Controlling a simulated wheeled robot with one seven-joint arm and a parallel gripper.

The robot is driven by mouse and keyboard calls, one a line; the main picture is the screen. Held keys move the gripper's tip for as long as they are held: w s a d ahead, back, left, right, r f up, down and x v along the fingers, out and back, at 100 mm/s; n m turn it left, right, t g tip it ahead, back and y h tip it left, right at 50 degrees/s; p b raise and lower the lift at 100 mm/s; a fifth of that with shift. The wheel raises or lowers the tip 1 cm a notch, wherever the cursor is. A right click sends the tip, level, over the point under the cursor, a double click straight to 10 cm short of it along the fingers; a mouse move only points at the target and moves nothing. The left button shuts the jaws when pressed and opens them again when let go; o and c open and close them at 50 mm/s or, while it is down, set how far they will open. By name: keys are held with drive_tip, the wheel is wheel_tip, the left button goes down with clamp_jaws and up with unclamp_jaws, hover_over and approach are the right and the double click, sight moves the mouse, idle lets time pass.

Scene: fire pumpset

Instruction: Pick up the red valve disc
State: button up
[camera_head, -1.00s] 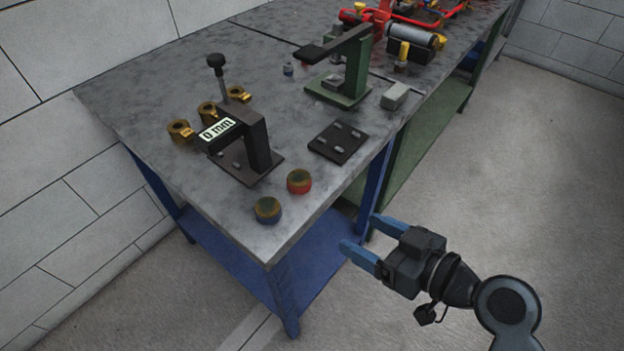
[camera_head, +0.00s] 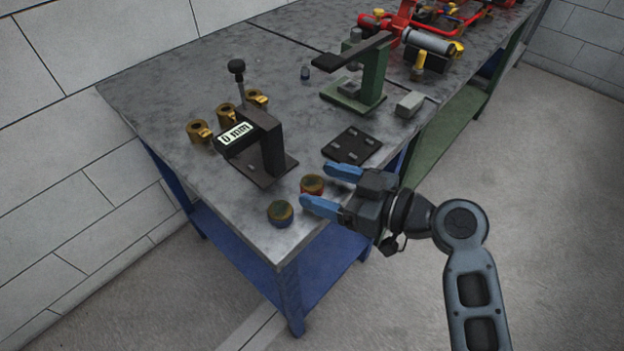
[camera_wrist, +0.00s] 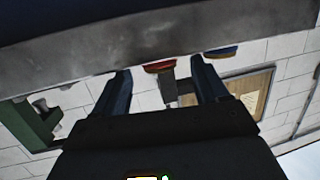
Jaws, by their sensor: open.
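The red valve disc (camera_head: 311,186), with a brownish-green top, sits near the table's front right corner. In the wrist view, which looks upside down, the red disc (camera_wrist: 160,66) shows as a red rim between the finger lines. My gripper (camera_head: 315,184) is open, with blue fingers pointing left towards the disc. The fingertips show on either side of the disc in the head view, and I cannot tell whether they reach around it. The fingers (camera_wrist: 162,80) hold nothing that I can see.
A blue disc (camera_head: 280,214) sits close by, nearer the corner. A black gauge stand (camera_head: 274,150) reading "0 mm" stands behind the discs. A dark plate with pegs (camera_head: 352,146) and a green press (camera_head: 366,80) stand further back. Several brass parts (camera_head: 198,131) lie left. The floor right of the table is clear.

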drive_tip(key=shift+w+a+f, duration=0.1)
drive_tip(key=shift+w+a, duration=0.1)
drive_tip(key=shift+a, duration=0.15)
drive_tip(key=c, duration=1.2)
drive_tip(key=shift+c, duration=0.4)
